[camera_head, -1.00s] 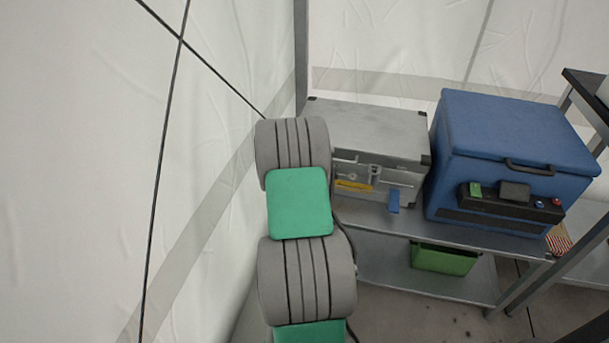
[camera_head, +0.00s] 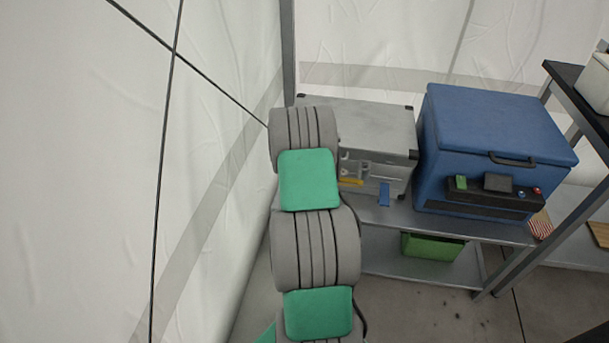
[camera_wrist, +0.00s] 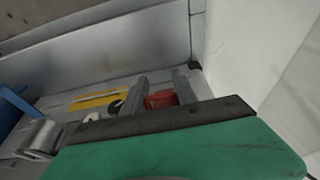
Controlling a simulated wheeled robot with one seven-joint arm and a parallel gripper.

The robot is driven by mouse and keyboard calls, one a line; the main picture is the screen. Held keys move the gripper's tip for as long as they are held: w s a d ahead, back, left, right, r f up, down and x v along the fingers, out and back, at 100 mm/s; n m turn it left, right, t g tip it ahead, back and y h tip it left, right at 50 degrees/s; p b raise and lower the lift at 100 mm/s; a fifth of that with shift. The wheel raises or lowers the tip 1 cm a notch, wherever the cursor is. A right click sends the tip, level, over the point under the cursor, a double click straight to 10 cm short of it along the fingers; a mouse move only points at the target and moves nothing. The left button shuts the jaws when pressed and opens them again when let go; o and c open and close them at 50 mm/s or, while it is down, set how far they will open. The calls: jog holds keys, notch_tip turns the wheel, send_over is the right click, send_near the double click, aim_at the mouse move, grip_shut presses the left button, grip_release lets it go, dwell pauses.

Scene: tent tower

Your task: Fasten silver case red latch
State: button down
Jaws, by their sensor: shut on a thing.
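The silver case (camera_head: 370,125) stands closed-looking on the upper shelf, left of the blue box. Its front has a blue latch (camera_head: 385,194) and a yellow strip (camera_head: 351,182); my arm covers its left part. In the wrist view, the red latch (camera_wrist: 160,98) lies between the two grey fingers of my gripper (camera_wrist: 158,84), which is shut on it. My dark palm edge hides part of the latch. In the head view the gripper and red latch are hidden behind my arm. Whether the latch is hooked cannot be seen.
The blue box (camera_head: 500,130), with a dark control panel, stands close on the case's right. A green bin (camera_head: 432,246) sits on the lower shelf (camera_head: 380,258). The white tent wall (camera_head: 80,180) is close on the left. A dark-topped table (camera_head: 565,73) is at right.

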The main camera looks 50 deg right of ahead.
jog(key=shift+w, duration=0.1)
jog(key=c, duration=1)
grip_release()
jog(key=v, duration=0.7)
jog(key=shift+r+p, duration=0.35)
jog(key=shift+p, duration=0.1)
